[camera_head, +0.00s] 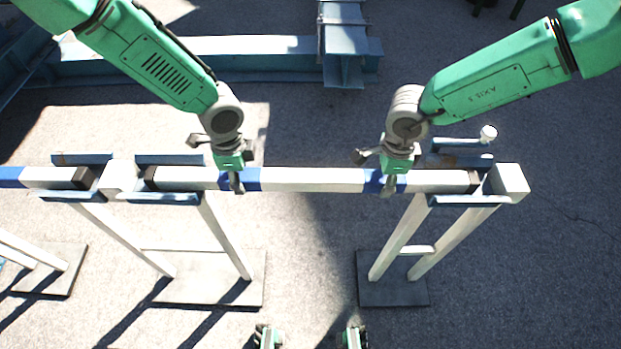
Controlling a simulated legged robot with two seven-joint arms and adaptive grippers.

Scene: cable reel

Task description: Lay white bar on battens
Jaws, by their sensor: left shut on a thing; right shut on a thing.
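A long white bar (311,180) with blue bands and dark ends runs left to right across the middle of the head view. My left gripper (237,184) is shut on it at its left blue band. My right gripper (388,186) is shut on it at its right blue band. The bar's ends lie over two stands, a left stand (225,235) and a right stand (445,240), between blue plates. I cannot tell whether the bar touches the supports. The supports beneath the bar are hidden, so I cannot make out the battens.
A white block (118,178) is beyond the bar's left end, and another white block (510,183) is at its right end. Another white and blue bar (45,177) continues at far left. A blue steel beam (260,55) lies behind. Open ground shows between the stands.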

